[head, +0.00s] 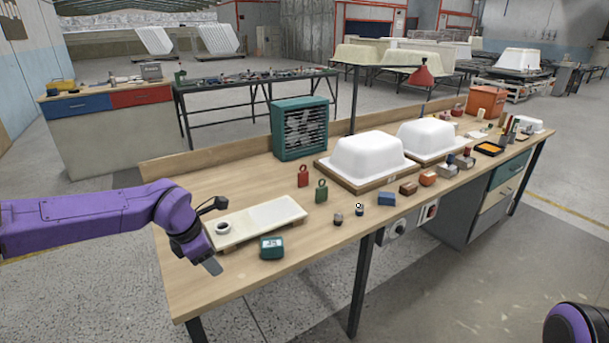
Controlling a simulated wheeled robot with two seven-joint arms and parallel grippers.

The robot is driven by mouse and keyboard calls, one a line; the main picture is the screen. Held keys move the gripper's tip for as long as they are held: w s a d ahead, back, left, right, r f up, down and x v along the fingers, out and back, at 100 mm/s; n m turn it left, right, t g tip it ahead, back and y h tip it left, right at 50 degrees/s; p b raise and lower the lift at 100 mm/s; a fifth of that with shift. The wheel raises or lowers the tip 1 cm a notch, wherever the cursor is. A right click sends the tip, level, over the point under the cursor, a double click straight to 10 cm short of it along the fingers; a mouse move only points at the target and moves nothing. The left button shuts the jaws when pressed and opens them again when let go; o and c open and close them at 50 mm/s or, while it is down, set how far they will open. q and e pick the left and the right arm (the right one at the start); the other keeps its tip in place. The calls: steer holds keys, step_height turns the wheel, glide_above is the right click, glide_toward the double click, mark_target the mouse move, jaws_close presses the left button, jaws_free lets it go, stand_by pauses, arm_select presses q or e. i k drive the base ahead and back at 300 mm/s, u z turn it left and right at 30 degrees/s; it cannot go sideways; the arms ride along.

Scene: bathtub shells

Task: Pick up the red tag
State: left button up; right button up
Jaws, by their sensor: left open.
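The red tag (303,178) stands upright on the wooden workbench, shaped like a padlock with a loop at its top. A similar green tag (321,192) stands just in front of it and to its right. My left gripper (213,236) is open at the left end of the bench, beside a pale board, well to the left of the red tag and apart from it. No tag is between its fingers. My right gripper is out of view; only a purple part of my right arm shows at the lower right corner.
Small dark-topped items (338,218) lie near the front edge.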

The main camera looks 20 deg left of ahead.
mark_target(303, 177)
steer(key=i, duration=1.8)
